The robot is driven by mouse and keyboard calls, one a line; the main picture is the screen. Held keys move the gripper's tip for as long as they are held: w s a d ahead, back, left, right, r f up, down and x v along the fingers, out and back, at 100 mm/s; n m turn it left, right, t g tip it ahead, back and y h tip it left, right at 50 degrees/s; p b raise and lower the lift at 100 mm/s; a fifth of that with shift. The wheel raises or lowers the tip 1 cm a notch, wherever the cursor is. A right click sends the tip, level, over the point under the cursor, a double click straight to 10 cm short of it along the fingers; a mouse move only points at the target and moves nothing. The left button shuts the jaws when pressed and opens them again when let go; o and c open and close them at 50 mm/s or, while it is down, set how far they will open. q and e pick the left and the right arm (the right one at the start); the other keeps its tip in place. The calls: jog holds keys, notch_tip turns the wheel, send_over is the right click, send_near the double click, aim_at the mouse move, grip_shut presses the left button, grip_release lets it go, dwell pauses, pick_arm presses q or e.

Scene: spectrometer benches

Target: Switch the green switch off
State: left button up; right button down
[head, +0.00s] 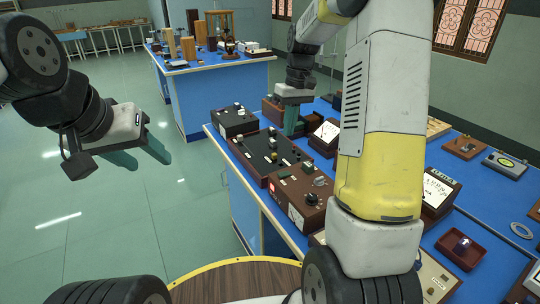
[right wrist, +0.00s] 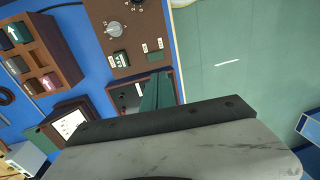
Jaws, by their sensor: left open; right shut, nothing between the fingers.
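A small green switch (right wrist: 120,58) is on a brown instrument box (right wrist: 138,38) with a grey knob, at the top of the right wrist view. In the head view, small green parts show on the far box (head: 234,123), on the long dark middle box (head: 262,166) and on the near brown box (head: 307,212); they are too small to read. My right gripper (head: 291,122) is shut and empty, pointing down above the bench beyond the middle box. Its teal finger (right wrist: 150,95) is apart from the green switch in the wrist picture. My left gripper (head: 140,155) is open over the floor.
A red-lit part (head: 272,187) shows on the near box. A wooden rack (right wrist: 40,62) and a meter with a white face (right wrist: 70,124) stand beside the boxes. Another blue bench (head: 215,75) holds more apparatus. Open floor (head: 110,230) lies to the left.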

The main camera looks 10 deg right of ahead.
aim_at(281, 173)
jog(key=f, duration=0.4)
jog(key=a+f, duration=0.1)
jog(key=f, duration=0.4)
jog(key=a+f, duration=0.1)
jog(key=f, duration=0.4)
jog(key=shift+s, duration=0.35)
